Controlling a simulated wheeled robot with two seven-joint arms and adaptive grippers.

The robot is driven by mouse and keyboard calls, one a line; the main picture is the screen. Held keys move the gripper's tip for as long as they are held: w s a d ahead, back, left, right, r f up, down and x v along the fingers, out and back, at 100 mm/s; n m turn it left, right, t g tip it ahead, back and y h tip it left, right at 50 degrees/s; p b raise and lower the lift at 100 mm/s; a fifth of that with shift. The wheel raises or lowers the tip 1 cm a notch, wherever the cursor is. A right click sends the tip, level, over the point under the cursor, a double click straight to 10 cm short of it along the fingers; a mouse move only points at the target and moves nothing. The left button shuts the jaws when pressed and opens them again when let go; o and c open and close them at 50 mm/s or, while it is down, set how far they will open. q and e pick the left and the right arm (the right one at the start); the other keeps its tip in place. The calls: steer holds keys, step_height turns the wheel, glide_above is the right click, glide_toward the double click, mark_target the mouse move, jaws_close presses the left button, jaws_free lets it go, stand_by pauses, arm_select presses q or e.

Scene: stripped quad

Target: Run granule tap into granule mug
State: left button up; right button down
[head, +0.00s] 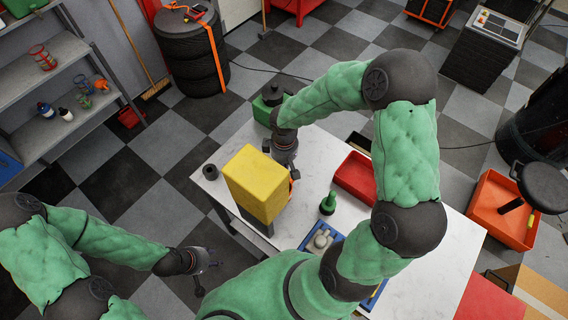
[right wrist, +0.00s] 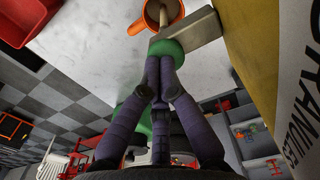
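The yellow granule dispenser (head: 256,183) stands upright on the white table. Its yellow side with a "GRANULES" label (right wrist: 300,115) fills the right edge of the right wrist view. My right gripper (head: 286,160) is beside the dispenser's far right side. In the right wrist view its fingers (right wrist: 160,68) are together, their tips at a green round tap knob (right wrist: 170,47) by a grey block (right wrist: 200,32). The orange mug (right wrist: 150,20) is just beyond, with a tan column over its opening; I cannot tell whether that is granules. My left gripper (head: 208,272) is open and empty, off the table.
A red tray (head: 357,177), a dark green bottle (head: 328,203) and a blue tray (head: 322,241) are on the table (head: 420,268). A dark cylinder (head: 210,172) stands at its left corner. Shelves (head: 45,90) are at the left; checkered floor lies between.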

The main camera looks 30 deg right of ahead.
steer(key=shift+s+a+f, duration=0.1)
steer(key=shift+s+f, duration=0.05)
steer(key=shift+s, duration=0.1)
stand_by(0.4)
steer(key=r+p, duration=0.2)
steer(key=r, duration=0.1)
steer(key=r+p, duration=0.1)
steer(key=shift+w+r, duration=0.25)
arm_select(q)
steer(key=shift+s+d+r, duration=0.1)
steer(key=shift+s+r, duration=0.15)
steer(key=shift+r, duration=0.4)
steer(key=shift+s+d+r, duration=0.1)
steer(key=shift+s+r, duration=0.1)
steer(key=shift+r, duration=0.4)
arm_select(e)
step_height(320, 180, up, 10)
steer(key=shift+f, duration=0.1)
